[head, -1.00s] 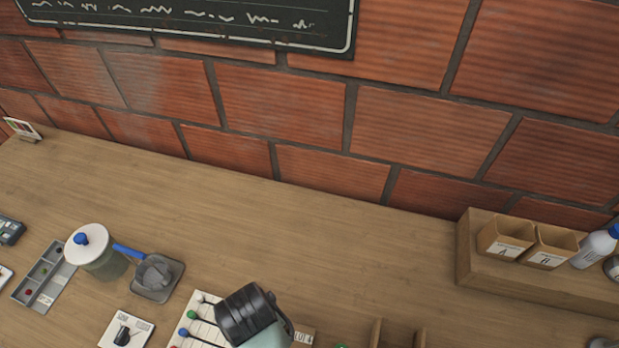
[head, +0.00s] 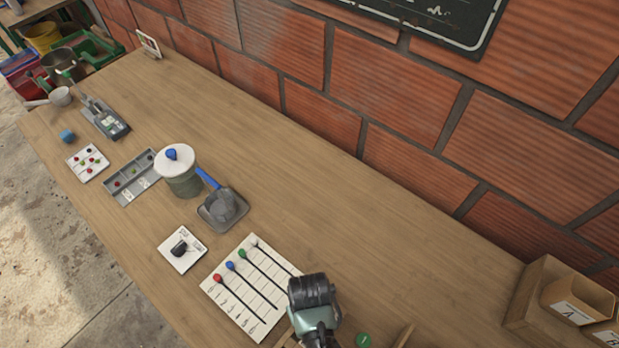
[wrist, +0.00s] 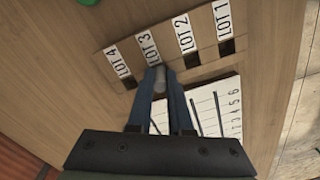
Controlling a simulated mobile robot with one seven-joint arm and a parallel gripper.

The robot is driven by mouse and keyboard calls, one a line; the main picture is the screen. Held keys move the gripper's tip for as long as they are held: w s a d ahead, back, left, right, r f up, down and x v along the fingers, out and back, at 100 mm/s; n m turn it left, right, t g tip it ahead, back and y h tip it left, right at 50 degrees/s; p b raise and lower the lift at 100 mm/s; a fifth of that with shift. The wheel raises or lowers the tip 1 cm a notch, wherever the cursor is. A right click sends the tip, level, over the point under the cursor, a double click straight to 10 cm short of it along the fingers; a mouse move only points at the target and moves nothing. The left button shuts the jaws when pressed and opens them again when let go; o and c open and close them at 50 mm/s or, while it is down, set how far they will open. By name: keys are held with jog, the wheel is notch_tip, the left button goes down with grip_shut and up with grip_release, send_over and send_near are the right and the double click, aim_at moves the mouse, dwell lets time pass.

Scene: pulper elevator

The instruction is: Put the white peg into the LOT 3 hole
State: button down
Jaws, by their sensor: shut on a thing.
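In the wrist view my gripper (wrist: 160,88) is shut on the white peg (wrist: 160,77), whose pale end shows between the fingertips. The wooden board (wrist: 205,70) carries labels LOT 4, LOT 3 (wrist: 150,48), LOT 2 and LOT 1, each above a hole. The peg is right below the LOT 3 label, over that hole's place. The fingers and peg hide the LOT 3 hole, so I cannot tell whether the peg is in it. The LOT 2 (wrist: 190,60) and LOT 1 (wrist: 226,47) holes look empty. In the head view my wrist hides board and peg.
A white slider panel (head: 226,302) with red, blue, green and white knobs lies left of my gripper. A dial card (head: 182,250), a lidded pot (head: 183,183) and a grey scoop tray (head: 222,208) stand farther left. A wooden bin stand (head: 535,290) is at right. The back middle counter is clear.

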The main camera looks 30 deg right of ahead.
jog(key=shift+f, duration=0.15)
jog(key=c, duration=0.8)
grip_release()
jog(key=shift+c, duration=0.2)
notch_tip(320, 180, up, 12)
jog(key=shift+r, duration=0.25)
